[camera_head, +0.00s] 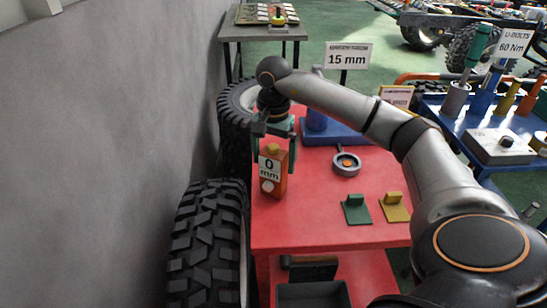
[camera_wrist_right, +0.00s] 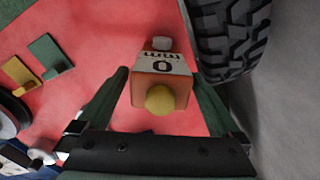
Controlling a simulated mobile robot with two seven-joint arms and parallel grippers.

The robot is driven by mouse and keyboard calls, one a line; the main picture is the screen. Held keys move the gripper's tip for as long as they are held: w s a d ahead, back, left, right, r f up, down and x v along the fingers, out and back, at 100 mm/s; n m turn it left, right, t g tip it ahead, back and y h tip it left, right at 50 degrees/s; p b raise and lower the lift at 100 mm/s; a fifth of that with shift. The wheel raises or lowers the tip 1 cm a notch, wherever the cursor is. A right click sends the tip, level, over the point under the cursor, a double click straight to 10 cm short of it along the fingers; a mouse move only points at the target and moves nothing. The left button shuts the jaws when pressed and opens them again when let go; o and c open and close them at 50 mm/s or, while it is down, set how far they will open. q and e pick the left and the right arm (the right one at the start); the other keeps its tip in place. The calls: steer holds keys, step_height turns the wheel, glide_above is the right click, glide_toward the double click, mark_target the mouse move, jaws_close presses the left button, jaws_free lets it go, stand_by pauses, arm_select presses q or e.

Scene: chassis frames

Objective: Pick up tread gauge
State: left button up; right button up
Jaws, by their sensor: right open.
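The tread gauge (camera_head: 274,172) is an upright orange block with a white "0 mm" label and a yellow knob on top. It stands near the left edge of the red table (camera_head: 310,232). My right gripper (camera_head: 274,152) points down over it, open, with one green finger on each side of the block. In the right wrist view the gauge (camera_wrist_right: 163,72) sits between the spread fingers of the gripper (camera_wrist_right: 161,78), with a visible gap on both sides. My left gripper is not in view.
A round dial gauge (camera_head: 346,163), a green plate (camera_head: 356,210) and a yellow plate (camera_head: 394,207) lie to the right. Large tyres (camera_head: 207,245) stand along the table's left side, by the wall.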

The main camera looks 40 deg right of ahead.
steer(key=shift+f, duration=0.1)
steer(key=c, duration=1.5)
